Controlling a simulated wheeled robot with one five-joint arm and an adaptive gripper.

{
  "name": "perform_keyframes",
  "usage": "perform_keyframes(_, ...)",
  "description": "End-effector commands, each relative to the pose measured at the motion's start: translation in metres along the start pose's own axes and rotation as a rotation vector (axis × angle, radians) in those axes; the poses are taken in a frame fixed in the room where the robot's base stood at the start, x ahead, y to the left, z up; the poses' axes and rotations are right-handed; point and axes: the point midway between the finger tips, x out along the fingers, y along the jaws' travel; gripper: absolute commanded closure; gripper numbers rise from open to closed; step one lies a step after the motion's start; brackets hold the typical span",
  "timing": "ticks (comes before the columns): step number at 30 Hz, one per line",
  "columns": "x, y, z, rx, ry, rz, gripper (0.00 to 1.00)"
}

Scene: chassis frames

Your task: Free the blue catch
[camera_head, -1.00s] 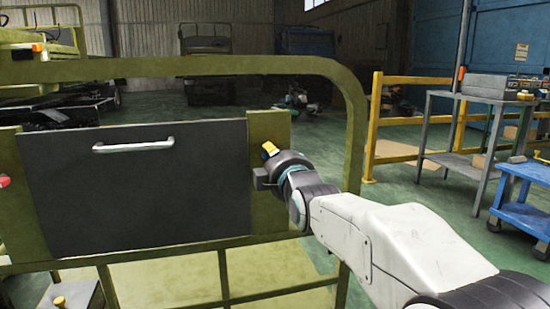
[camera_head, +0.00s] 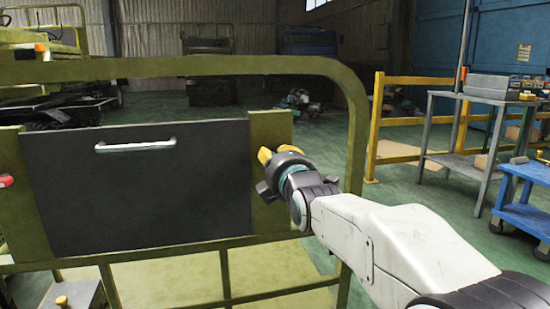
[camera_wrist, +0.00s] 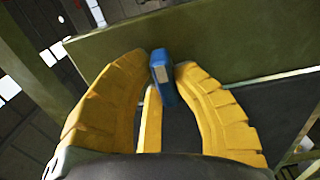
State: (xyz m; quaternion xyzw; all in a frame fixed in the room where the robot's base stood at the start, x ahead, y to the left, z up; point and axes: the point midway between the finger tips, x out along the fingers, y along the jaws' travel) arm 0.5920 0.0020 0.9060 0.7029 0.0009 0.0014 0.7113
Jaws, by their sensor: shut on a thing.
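The blue catch (camera_wrist: 163,71) sits at the edge of the olive frame plate (camera_wrist: 235,45) in the wrist view. My gripper (camera_wrist: 162,75) has its yellow fingers on both sides of the catch, shut on it. In the head view my gripper (camera_head: 265,165) is at the right olive post (camera_head: 262,222), beside the dark grey panel (camera_head: 130,195). The catch is hidden behind my gripper there. A red catch (camera_head: 6,181) shows at the panel's left, at the picture's edge.
The panel has a silver handle (camera_head: 135,145) near its top. An olive tube frame (camera_head: 220,66) runs over and around the panel. A grey metal table (camera_head: 470,98) and a blue cart (camera_head: 525,215) stand to the right, beyond open green floor.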

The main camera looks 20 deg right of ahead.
Motion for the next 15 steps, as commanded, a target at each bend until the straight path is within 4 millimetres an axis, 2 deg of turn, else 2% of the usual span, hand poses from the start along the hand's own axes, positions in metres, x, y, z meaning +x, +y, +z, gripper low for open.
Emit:
perform_keyframes(11,0.0001,0.0011,0.0001,-0.006,0.000,0.003,1.00)
perform_keyframes(12,0.0001,0.0011,0.0001,-0.005,0.000,0.003,0.73)
perform_keyframes(15,0.0001,0.0008,0.0002,-0.005,0.000,0.002,0.64)
